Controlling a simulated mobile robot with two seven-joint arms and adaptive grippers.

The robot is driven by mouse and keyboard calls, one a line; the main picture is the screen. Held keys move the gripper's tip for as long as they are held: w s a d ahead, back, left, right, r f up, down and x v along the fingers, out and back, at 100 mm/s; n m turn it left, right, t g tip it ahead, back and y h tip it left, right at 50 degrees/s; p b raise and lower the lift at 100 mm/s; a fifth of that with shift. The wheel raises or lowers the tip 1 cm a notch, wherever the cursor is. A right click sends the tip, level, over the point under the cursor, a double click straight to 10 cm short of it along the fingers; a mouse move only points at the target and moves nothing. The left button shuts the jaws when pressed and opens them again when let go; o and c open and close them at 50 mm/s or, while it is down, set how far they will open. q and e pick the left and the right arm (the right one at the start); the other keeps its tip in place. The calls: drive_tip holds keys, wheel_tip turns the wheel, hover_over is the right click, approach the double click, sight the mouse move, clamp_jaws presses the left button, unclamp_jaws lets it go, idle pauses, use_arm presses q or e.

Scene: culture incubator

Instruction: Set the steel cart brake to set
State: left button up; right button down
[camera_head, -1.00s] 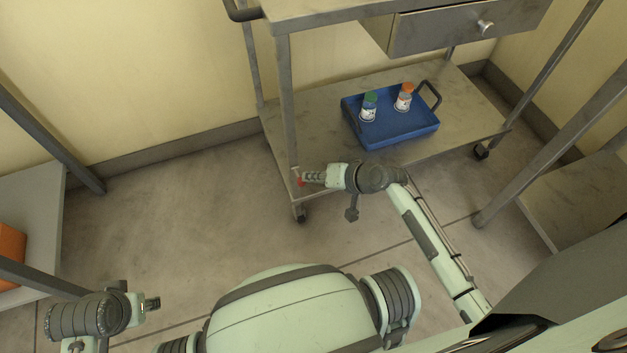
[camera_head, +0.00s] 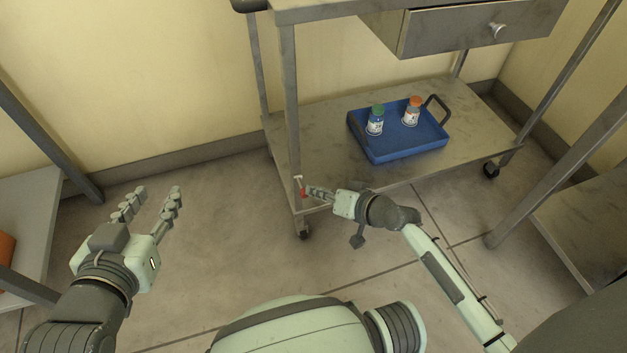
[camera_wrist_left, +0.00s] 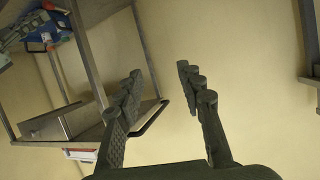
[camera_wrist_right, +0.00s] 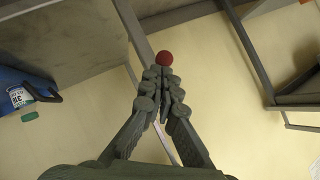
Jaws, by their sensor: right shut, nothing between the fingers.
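The steel cart (camera_head: 290,120) stands against the back wall, with a drawer above and a lower shelf. Its brake is a small lever with a red end (camera_head: 303,192) at the front left corner post, low by the caster. The red knob (camera_wrist_right: 165,58) shows in the right wrist view just beyond the fingertips. My right gripper (camera_head: 309,191) is shut and empty, its fingertips close beside the red knob; I cannot tell whether they touch it. My left gripper (camera_head: 158,192) is open and empty over the floor to the left, and its spread fingers show in the left wrist view (camera_wrist_left: 158,80).
A blue tray (camera_head: 408,153) with two capped bottles sits on the cart's lower shelf. Another shelf unit (camera_head: 30,200) stands at the left, with an orange item on it. A further rack (camera_head: 560,150) stands at the right. The floor between is clear.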

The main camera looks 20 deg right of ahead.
use_arm(q)
drive_tip(key=d+r+t+h+b, duration=0.2)
drive_tip(key=d+r+t, duration=0.3)
drive_tip(key=r, duration=0.7)
drive_tip(key=shift+d+t+h, duration=0.4)
drive_tip(key=shift+h, duration=0.5)
use_arm(e)
drive_tip(key=shift+s+f+t, duration=0.1)
drive_tip(key=shift+f+t, duration=0.2)
drive_tip(key=shift+t, duration=0.1)
use_arm(q)
drive_tip(key=shift+r, duration=0.1)
use_arm(e)
drive_tip(key=shift+r, duration=0.1)
use_arm(q)
drive_tip(key=shift+r+p, duration=0.7)
drive_tip(key=shift+p, duration=0.2)
use_arm(e)
drive_tip(key=shift+r, duration=0.7)
